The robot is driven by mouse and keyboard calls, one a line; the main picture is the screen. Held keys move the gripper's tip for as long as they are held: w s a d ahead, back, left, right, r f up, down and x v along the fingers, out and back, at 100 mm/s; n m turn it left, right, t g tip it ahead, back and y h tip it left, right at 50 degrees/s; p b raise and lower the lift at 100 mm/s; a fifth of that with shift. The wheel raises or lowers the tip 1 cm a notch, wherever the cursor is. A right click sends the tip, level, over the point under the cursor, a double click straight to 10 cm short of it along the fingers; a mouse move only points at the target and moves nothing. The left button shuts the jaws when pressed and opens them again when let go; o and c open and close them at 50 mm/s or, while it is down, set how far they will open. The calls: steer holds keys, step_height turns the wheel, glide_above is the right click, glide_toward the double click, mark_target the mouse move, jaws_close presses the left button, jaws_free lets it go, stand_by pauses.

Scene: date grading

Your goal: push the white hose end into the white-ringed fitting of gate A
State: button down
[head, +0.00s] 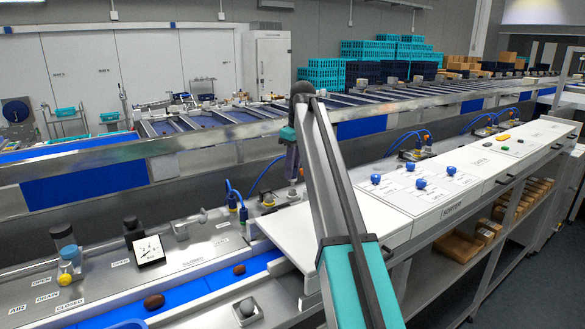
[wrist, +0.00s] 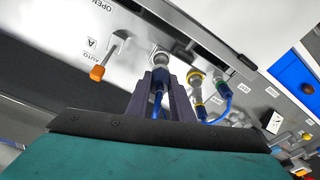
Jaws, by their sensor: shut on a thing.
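In the wrist view my gripper (wrist: 160,102) is shut on the blue hose (wrist: 157,104), whose upper part lies between the two dark fingers. The fitting with a pale ring (wrist: 158,58) is straight ahead of the fingertips on the grey panel. The hose end is close to it or at its mouth; I cannot tell whether it is inside. The white marking of the hose end is not clear. In the head view my gripper (head: 292,178) points down over the panel at the rear edge of the white cabinet, and the fitting is too small to make out.
Beside the fitting are a yellow-ringed fitting (wrist: 195,78) and a green one (wrist: 221,87), with blue hoses. An orange-tipped lever (wrist: 97,73) stands by the label A. The white cabinet top (head: 420,190) with blue knobs lies to the right in the head view.

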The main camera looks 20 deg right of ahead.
steer(key=shift+f, duration=1.8)
stand_by(3.5)
steer(key=c, duration=2.2)
jaws_free()
steer(key=o, duration=1)
steer(key=shift+o, duration=0.2)
steer(key=shift+r, duration=0.1)
steer(key=shift+r, duration=2.95)
